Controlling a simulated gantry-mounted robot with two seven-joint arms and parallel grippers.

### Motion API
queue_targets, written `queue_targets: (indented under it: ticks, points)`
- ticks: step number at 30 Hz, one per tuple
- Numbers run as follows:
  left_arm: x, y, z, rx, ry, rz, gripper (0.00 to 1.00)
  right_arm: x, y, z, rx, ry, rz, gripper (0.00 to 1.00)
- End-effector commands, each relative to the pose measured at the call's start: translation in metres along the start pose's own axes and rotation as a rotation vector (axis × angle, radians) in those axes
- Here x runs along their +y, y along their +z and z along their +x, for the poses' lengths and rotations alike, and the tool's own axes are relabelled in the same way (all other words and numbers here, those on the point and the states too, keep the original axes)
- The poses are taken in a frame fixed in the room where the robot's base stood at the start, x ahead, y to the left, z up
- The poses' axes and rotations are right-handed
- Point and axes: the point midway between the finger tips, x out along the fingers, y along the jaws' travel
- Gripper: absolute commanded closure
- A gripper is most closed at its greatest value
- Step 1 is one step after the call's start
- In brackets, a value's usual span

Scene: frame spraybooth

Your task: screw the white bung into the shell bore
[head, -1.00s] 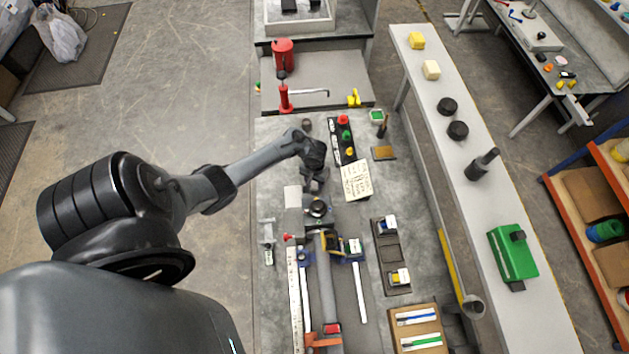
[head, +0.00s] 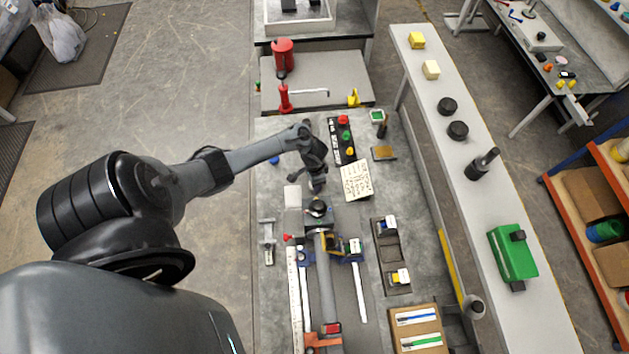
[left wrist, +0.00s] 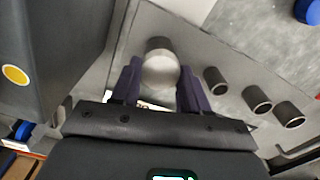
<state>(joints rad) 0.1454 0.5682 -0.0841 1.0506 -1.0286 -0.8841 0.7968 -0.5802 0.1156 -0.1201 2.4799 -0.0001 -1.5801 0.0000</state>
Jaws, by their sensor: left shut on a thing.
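My left gripper (head: 317,184) hangs over the bench, just above a dark round fitting (head: 317,208) beyond the clamped grey tube. In the left wrist view, its two dark purple fingers (left wrist: 160,88) are shut on a pale rounded piece (left wrist: 160,72), apparently the white bung. The piece has a darker grey end. In the head view the gripper covers it. I cannot tell whether it touches the fitting, or whether the fitting is the shell bore. My right gripper is in neither view.
A button panel (head: 343,140) and written card (head: 356,180) lie right of the gripper. Blue clamps (head: 306,258) hold the grey tube (head: 327,285). Several short dark-ended cylinders (left wrist: 257,98) stand near the held piece.

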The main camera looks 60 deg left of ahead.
Motion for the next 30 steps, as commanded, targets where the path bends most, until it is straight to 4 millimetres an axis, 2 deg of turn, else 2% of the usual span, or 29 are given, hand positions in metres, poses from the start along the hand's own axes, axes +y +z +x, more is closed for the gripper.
queue_targets:
  ticks: [9,19,29,30]
  points:
    - [-0.0006,-0.0012,-0.0006,0.003,-0.001,0.029,0.88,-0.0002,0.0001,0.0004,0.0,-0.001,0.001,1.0]
    - [-0.0006,-0.0014,-0.0001,0.003,-0.002,0.391,0.88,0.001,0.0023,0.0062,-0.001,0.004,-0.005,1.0]
    - [0.0001,-0.0013,-0.0004,0.003,0.0,0.405,0.88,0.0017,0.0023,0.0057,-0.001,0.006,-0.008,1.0]
    - [0.0001,-0.0012,-0.0004,0.003,0.0,0.405,0.51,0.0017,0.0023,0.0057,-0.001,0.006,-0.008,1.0]
